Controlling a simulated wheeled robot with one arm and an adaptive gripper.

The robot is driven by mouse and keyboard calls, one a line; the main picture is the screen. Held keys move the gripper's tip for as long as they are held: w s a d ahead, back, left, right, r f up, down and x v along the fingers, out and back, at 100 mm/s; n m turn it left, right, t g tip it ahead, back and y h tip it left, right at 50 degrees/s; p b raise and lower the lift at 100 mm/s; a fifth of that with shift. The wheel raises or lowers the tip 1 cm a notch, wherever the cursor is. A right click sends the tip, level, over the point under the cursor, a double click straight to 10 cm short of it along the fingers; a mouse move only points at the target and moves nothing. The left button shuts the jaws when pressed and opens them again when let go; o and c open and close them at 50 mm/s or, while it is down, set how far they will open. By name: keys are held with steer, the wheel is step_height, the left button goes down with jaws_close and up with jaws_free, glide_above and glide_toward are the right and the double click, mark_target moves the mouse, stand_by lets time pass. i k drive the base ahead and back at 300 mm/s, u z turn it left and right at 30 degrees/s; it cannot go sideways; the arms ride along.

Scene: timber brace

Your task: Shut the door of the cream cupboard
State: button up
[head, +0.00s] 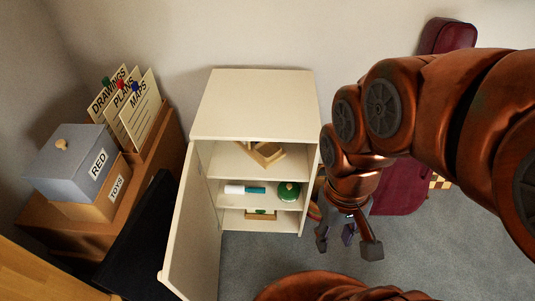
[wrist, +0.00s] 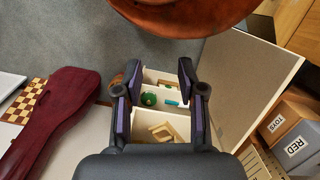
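The cream cupboard (head: 255,105) stands against the back wall with its front open. Its door (head: 192,232) is hinged on the left side and swung wide open toward the camera. The door (wrist: 252,85) also shows in the wrist view, right of the gripper. On the shelves are a wooden frame-like item (head: 265,153), a white and teal cylinder (head: 245,190) and a green round item (head: 288,191). My gripper (head: 350,240) is open and empty, to the right of the cupboard's front, apart from the door. In the wrist view its fingers (wrist: 158,98) are spread.
Left of the door are a brown cabinet (head: 165,150), a grey-lidded box marked RED (head: 70,160) and upright cards (head: 135,105). A dark red case (wrist: 58,115) and a checkered board (wrist: 27,100) lie right of the cupboard in the head view. Grey carpet (head: 430,245) is clear at right.

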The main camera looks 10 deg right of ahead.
mark_target(191, 270)
steer(key=u, duration=0.45)
steer(key=k, duration=1.1)
steer(key=u, duration=0.8)
steer(key=i, duration=0.75)
steer(key=u, duration=0.8)
